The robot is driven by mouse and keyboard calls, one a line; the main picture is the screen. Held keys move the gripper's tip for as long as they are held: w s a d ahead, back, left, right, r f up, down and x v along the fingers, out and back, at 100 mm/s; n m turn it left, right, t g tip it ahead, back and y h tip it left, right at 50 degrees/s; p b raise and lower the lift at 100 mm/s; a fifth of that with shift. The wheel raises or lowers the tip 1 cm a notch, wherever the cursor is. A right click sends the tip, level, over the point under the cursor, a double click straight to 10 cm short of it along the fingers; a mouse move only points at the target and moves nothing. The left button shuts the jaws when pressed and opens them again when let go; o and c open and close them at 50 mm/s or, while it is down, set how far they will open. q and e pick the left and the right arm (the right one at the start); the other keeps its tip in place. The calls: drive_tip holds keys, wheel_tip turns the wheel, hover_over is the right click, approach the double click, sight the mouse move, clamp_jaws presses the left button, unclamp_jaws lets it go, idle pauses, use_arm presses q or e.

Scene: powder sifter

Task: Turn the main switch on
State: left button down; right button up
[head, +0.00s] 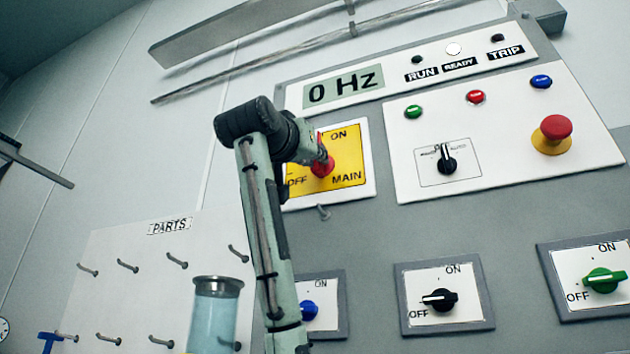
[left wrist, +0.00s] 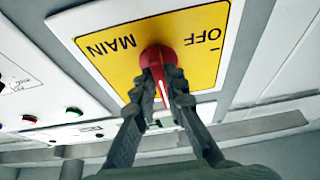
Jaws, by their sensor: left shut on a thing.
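The main switch is a red knob (head: 322,168) on a yellow plate (head: 350,172) marked ON, OFF and MAIN. My left gripper (head: 320,152) reaches it from the left and is shut on it. In the left wrist view the red knob (left wrist: 157,54) sits between the fingers of my left gripper (left wrist: 164,76), with a white line on its handle. That view shows the yellow plate (left wrist: 200,62) upside down. In the head view the handle appears roughly upright, pointing near the ON mark. The fingers partly hide it, so its exact angle is unclear. My right gripper is not in view.
A display (head: 343,90) reads 0 Hz. The READY lamp (head: 453,49) looks white. An emergency button (head: 555,130) and a black selector (head: 446,163) are at right. Blue (head: 308,311), black (head: 440,299) and green (head: 604,280) switches sit below. A PARTS pegboard (head: 130,280) is at left.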

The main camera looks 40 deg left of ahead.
use_arm(q)
drive_tip(key=shift+f, duration=0.1)
idle(0.3)
drive_tip(key=c, duration=1.9)
unclamp_jaws()
drive_tip(key=shift+o, duration=0.2)
drive_tip(key=v, duration=1.2)
